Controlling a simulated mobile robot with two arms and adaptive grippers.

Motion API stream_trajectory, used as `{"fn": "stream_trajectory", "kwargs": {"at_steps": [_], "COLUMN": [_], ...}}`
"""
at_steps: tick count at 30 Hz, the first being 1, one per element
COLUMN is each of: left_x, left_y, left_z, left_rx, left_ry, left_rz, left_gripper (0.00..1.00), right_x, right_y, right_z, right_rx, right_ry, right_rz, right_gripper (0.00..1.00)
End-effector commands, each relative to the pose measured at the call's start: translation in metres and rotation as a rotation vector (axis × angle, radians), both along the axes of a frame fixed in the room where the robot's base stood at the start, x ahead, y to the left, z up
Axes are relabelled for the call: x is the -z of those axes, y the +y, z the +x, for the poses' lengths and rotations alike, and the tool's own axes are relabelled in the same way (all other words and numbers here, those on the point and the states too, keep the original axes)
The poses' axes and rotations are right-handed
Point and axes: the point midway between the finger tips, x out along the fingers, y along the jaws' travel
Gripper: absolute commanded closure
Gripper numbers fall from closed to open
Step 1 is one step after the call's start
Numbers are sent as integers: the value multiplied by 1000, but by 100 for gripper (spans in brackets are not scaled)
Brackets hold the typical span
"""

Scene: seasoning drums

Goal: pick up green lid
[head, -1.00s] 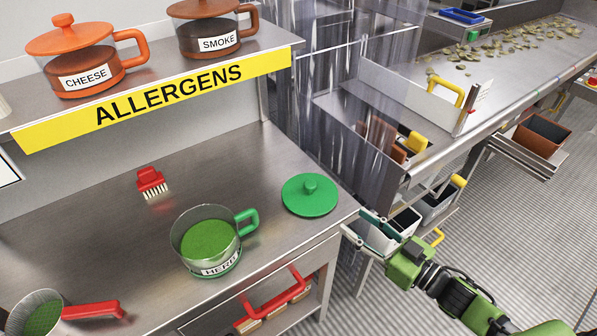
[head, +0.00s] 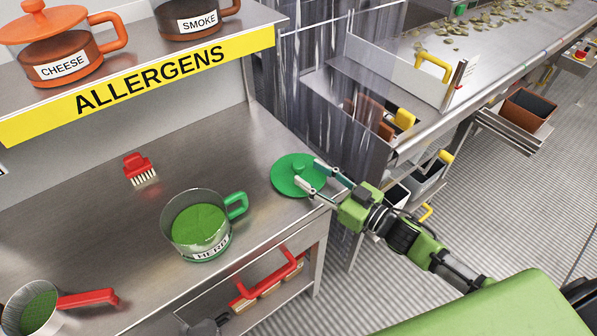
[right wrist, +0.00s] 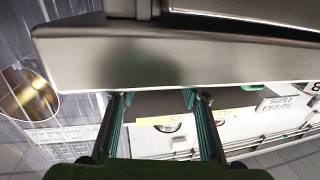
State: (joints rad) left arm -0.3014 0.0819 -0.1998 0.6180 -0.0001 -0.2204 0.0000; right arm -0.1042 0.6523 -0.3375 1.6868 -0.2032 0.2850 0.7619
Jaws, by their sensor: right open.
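The green lid (head: 290,178) lies flat on the steel counter near its right edge, its round knob upward. My right gripper (head: 309,174) is open, its two fingertips over the right part of the lid in the head view, close to the knob. I cannot tell whether they touch it. In the right wrist view the two fingers (right wrist: 159,97) are spread apart with nothing visible between them that I can identify as the lid. My left gripper is not in view.
A glass pot of green herb (head: 200,228) stands left of the lid, its green handle toward it. A red brush (head: 139,168) lies farther left. A red-handled scoop (head: 88,298) is at the lower left. A shelf with orange and brown jars (head: 55,60) overhangs the counter.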

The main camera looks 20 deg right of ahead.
Motion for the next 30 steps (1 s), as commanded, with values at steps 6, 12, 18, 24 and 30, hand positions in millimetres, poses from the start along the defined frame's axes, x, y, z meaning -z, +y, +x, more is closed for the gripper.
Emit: {"fn": "stream_trajectory", "kwargs": {"at_steps": [6,12,18,24,30], "left_x": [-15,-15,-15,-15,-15], "left_y": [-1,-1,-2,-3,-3], "left_z": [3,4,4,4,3], "left_rx": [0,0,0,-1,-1], "left_ry": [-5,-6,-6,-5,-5], "left_rz": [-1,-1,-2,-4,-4], "left_gripper": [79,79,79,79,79], "right_x": [-11,-7,-6,-6,-6], "right_y": [19,27,27,27,27], "right_z": [26,40,40,40,40], "right_rx": [1,1,0,0,0], "right_ry": [-4,-2,-1,-1,-1], "right_rz": [1,0,0,0,0], "right_gripper": [58,58,58,99,100]}}
